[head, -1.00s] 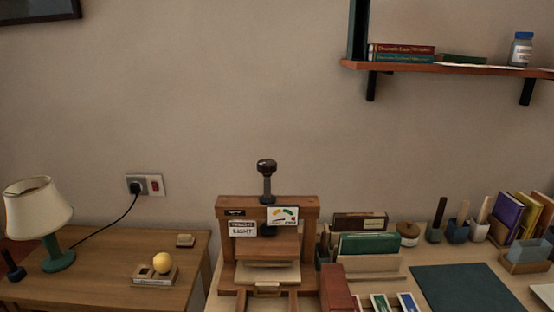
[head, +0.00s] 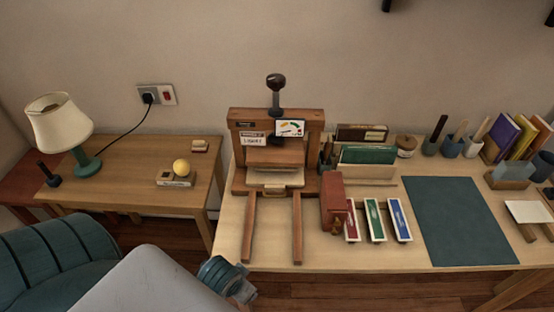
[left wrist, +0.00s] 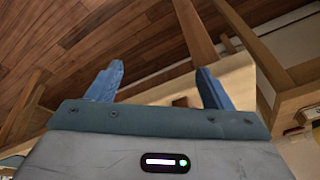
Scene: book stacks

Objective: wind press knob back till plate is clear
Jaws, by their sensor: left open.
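The wooden book press (head: 276,125) stands at the back left of the bench, with two rails reaching toward the front edge. Its dark knob (head: 276,82) sits on top of a screw above the crossbeam. The wooden plate (head: 275,156) is below the crossbeam, over a pale stack with a small handle in front. A gauge (head: 290,128) and a label are fixed to the beam. My left gripper (head: 245,290) is low, in front of the bench edge, far from the knob. In the left wrist view its blue fingers (left wrist: 160,88) are apart and empty. My right gripper is not seen.
A side table (head: 130,170) with a lamp (head: 62,125) and a yellow ball is at left. Right of the press are a red block (head: 332,200), several coloured trays, book holders and a dark mat (head: 458,220). The air above the press is clear.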

